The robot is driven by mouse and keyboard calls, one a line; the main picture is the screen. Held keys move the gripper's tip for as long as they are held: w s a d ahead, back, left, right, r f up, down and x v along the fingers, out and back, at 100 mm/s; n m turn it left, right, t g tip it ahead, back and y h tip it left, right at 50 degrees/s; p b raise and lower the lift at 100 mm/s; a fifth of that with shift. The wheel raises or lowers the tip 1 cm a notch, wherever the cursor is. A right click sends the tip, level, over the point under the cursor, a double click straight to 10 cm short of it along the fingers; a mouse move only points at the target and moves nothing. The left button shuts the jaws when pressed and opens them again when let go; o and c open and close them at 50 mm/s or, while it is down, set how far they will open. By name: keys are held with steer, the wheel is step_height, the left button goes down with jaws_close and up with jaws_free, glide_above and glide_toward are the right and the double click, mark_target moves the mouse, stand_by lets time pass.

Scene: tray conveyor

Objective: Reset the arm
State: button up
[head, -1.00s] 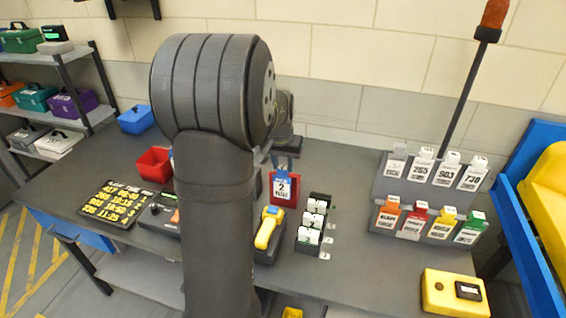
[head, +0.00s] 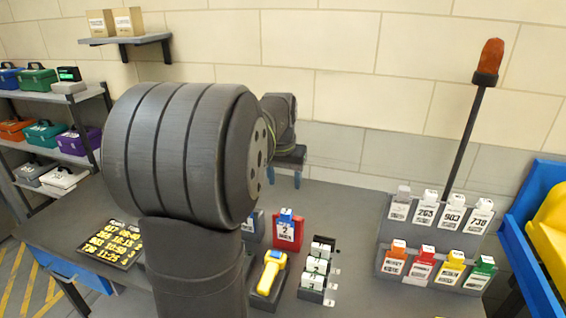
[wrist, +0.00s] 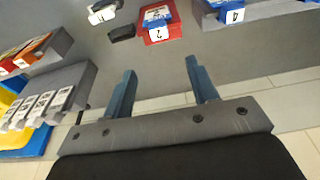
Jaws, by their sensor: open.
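My gripper (head: 284,180) is open and empty, raised above the back of the table behind my large grey arm link. In the wrist view its two blue-grey fingers (wrist: 160,78) stand well apart with nothing between them. The nearest object is a red holder (head: 288,236) with a blue top and a white label reading 2. It stands on the table, apart from the fingers, and also shows at the top of the wrist view (wrist: 159,34). My arm hides part of the table behind it.
A yellow scanner (head: 270,272) and a rack of white tags (head: 317,270) stand near the red holder. A two-tier tag rack (head: 432,235) is at right, beside a blue bin (head: 515,235). A yellow-lettered black board (head: 108,244) lies at left. The wall is behind.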

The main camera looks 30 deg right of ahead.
step_height(320, 180, up, 6)
glide_above(286, 210)
steer(key=s+a, duration=0.3)
steer(key=shift+w+d, duration=0.2)
steer(key=shift+d, duration=0.05)
steer(key=shift+f, duration=0.2)
steer(key=d+f, duration=0.1)
steer(key=f, duration=0.4)
steer(key=w+f, duration=0.1)
steer(key=f, duration=0.4)
steer(key=w+d+f, duration=0.1)
steer(key=f, duration=0.5)
steer(key=shift+w+d, duration=0.25)
steer(key=shift+d, duration=0.05)
